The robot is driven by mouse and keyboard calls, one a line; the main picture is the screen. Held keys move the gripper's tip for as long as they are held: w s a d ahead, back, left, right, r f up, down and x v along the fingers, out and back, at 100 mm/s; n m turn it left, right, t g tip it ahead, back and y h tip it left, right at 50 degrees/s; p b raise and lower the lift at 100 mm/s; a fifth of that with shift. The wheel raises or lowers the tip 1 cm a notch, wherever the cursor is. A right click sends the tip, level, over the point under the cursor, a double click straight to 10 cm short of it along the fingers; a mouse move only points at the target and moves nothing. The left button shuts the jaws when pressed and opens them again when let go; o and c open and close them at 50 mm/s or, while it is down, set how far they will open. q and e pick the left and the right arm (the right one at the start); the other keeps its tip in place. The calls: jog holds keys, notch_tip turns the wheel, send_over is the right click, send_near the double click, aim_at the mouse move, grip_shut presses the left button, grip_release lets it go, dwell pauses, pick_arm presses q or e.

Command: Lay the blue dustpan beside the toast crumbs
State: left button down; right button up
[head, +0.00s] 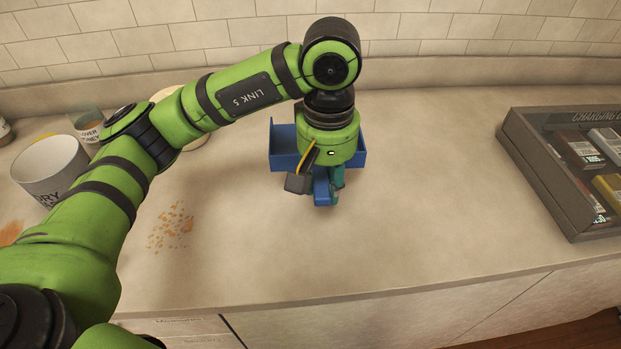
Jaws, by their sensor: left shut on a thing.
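The blue dustpan (284,143) is at the middle back of the counter, its pan part partly hidden behind my left gripper. Its handle (321,187) points toward the front edge. My left gripper (318,188) comes down from above and is shut on the dustpan's handle. I cannot tell whether the dustpan touches the counter. The toast crumbs (171,228) lie scattered in a small orange-brown patch on the counter, left of the dustpan and apart from it. My right gripper is not in view.
A round pale item is partly hidden behind my left arm. A dark tray (548,186) with small boxes is at the right. The counter between dustpan and tray is clear.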

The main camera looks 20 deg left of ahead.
aim_at(283, 152)
pick_arm(q)
jog(key=shift+r+n, duration=0.1)
jog(key=shift+n, duration=0.2)
jog(key=n+p, duration=0.1)
jog(key=n, duration=0.1)
jog(key=a+f+n+p, duration=0.1)
jog(key=n+p, duration=0.1)
jog(key=w+a+n+p, duration=0.1)
jog(key=n+p, duration=0.1)
jog(key=n, duration=0.1)
jog(key=shift+a+f, duration=0.1)
jog(key=shift+f, duration=0.05)
jog(key=a+f+n+p, duration=0.1)
jog(key=n, duration=0.2)
jog(key=a+f+n+p, duration=0.1)
jog(key=a+n+p, duration=0.1)
jog(key=n, duration=0.2)
jog(key=a+f+n+p, duration=0.1)
jog(key=a+n+p, duration=0.1)
jog(key=n, duration=0.2)
jog(key=shift+w+a+f, duration=0.1)
jog(key=shift+f, duration=0.2)
